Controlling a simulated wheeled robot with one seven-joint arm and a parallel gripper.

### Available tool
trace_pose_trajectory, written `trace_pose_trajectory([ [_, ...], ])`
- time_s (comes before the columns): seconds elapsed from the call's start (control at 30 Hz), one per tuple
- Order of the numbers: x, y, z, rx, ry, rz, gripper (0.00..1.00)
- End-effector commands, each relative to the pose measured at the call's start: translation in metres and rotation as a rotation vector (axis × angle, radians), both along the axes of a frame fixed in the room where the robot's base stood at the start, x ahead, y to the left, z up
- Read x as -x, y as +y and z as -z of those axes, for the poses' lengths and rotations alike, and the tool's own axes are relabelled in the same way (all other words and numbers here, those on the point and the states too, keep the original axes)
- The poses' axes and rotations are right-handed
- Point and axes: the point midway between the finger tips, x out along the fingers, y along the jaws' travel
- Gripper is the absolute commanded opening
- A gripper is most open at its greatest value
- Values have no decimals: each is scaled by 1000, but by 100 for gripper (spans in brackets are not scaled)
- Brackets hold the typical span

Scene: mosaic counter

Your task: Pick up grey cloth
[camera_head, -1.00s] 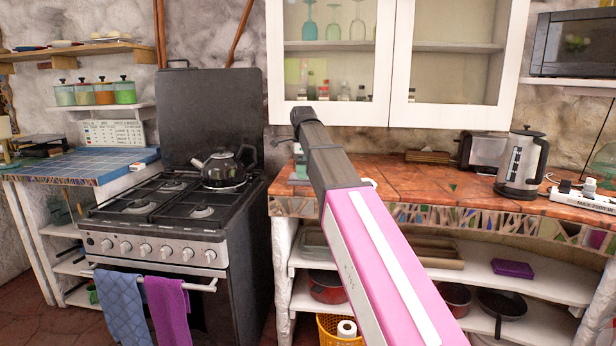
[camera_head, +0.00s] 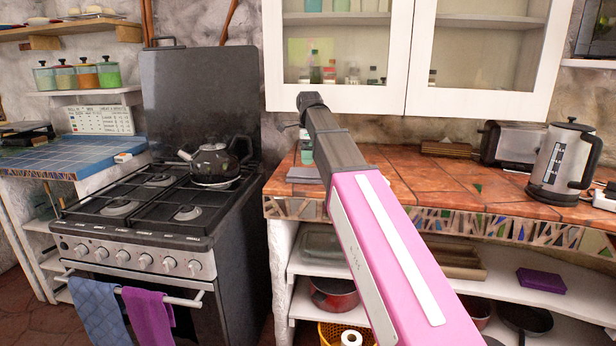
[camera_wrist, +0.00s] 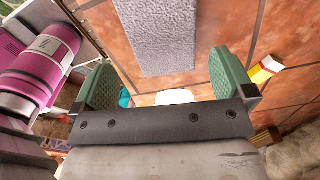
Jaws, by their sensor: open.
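The grey cloth (camera_wrist: 153,35) lies flat as a textured rectangle on the orange tiled counter in the wrist view. Its far end runs out of the top of that picture. In the head view a grey patch that looks like it (camera_head: 304,174) shows at the counter's left end, partly hidden behind my arm. My gripper (camera_wrist: 164,82) is open and empty, its two green pads spread wide. The cloth's near edge lies just beyond the pads in the picture, between their lines. I see no contact with it.
A stove (camera_head: 150,205) with a black kettle (camera_head: 215,160) stands left of the counter (camera_head: 440,180). A toaster (camera_head: 512,145) and a steel electric kettle (camera_head: 563,165) stand on the right. White wall cabinets (camera_head: 410,100) hang above. A yellow-and-red item (camera_wrist: 264,70) lies beside the right pad.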

Motion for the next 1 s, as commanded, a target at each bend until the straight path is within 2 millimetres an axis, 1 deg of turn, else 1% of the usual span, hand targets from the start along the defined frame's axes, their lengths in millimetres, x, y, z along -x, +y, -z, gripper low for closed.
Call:
trace_pose_trajectory([
  [0.03, 1, 0, 8, 0, 1, 0, 100],
  [0.1, 1, 0, 17, 0, 0, 0, 100],
  [0.37, -1, 1, 31, 0, 0, 0, 100],
  [0.6, -2, 4, 63, 0, 0, 1, 100],
  [0.67, -2, 4, 69, 0, 1, 1, 100],
  [0.77, -3, 4, 73, 0, 0, 1, 100],
  [0.93, -3, 4, 73, -1, 0, 1, 100],
  [0.97, -3, 4, 73, -1, 0, 1, 94],
  [1.0, -3, 4, 73, -1, 0, 1, 80],
])
